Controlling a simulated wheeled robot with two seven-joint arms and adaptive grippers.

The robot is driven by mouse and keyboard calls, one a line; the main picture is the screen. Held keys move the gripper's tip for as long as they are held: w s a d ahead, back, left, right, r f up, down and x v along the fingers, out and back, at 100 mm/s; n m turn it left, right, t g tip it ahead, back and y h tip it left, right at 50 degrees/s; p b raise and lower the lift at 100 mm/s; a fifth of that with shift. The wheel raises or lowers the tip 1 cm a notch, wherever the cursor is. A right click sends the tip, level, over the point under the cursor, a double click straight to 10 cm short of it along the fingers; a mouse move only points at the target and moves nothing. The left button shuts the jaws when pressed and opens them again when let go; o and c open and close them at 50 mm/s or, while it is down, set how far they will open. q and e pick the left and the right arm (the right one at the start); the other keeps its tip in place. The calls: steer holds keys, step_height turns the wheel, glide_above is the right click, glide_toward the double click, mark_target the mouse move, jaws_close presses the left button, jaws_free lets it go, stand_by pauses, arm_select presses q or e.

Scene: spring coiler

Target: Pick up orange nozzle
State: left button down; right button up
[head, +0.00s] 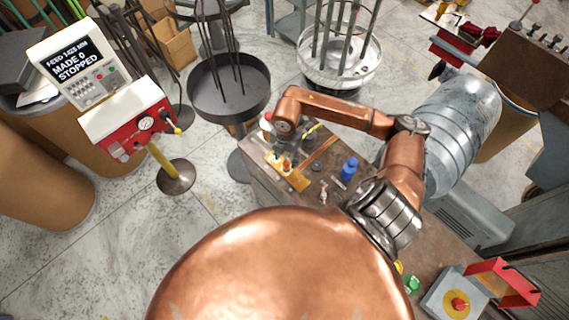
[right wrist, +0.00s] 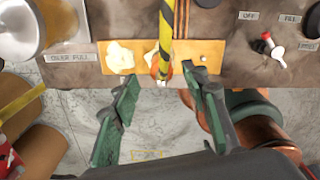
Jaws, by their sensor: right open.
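The orange nozzle (right wrist: 158,66) shows in the right wrist view as a small orange piece at the edge of a wooden strip (right wrist: 204,47). A yellow-and-black striped length (right wrist: 167,22) rises over it and partly covers it. My right gripper (right wrist: 162,80) is open, with its two green fingers spread to the left and right of the nozzle. I cannot tell whether either finger touches it. My left gripper is not in view.
Pale lumps (right wrist: 120,57) sit on the strip left of the nozzle. Labelled switches, one with a red knob (right wrist: 262,45), are to the right. On the workbench (head: 322,190) stands a blue item (head: 349,169). A red-and-white control box (head: 127,117) stands at left.

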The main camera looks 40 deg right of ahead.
mark_target(287, 162)
steer(key=shift+d+f+p, duration=0.2)
steer(key=shift+f+p, duration=0.1)
steer(key=shift+f, duration=2.4)
jaws_close()
